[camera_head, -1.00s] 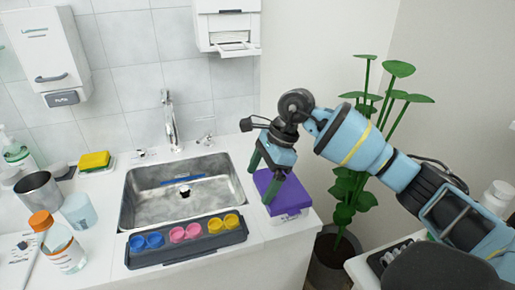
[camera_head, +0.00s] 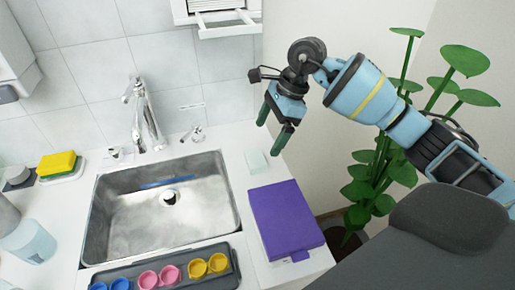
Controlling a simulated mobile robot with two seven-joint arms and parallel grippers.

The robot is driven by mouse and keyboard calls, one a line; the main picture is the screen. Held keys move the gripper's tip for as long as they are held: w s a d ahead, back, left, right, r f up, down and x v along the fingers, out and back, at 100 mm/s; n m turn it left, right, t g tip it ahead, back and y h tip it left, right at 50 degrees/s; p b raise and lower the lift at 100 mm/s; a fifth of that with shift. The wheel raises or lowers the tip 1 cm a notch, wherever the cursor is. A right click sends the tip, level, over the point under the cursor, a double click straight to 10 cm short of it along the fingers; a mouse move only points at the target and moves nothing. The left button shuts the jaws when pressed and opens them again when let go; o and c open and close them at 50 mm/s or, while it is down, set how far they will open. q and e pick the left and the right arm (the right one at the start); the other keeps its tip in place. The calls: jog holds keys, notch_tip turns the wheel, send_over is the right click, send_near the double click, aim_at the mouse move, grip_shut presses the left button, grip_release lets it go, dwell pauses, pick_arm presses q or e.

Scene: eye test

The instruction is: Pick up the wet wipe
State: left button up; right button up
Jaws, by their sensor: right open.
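A small pale mint square (camera_head: 256,160), which looks like the wet wipe, lies flat on the white counter between the sink and the wall corner, behind a purple box (camera_head: 286,218). My right gripper (camera_head: 273,127) has two dark green fingers spread apart with nothing between them. It points down and appears above the counter, just behind and to the right of the pale square in the picture, not touching it. My left gripper is not in view.
A steel sink (camera_head: 106,215) with a faucet (camera_head: 146,115) is left of the square. A dark tray (camera_head: 232,270) with colored cups lies in front. A yellow sponge (camera_head: 57,163) sits at left. A potted plant (camera_head: 385,185) stands right, behind my arm.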

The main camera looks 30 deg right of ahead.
aim_at(255, 157)
jog(key=shift+x, duration=0.9)
jog(key=shift+p+x, duration=0.4)
jog(key=shift+x, duration=2.5)
jog(key=c, duration=1.1)
jog(key=shift+r, duration=0.1)
notch_tip(255, 157, up, 10)
jog(key=shift+f, duration=0.1)
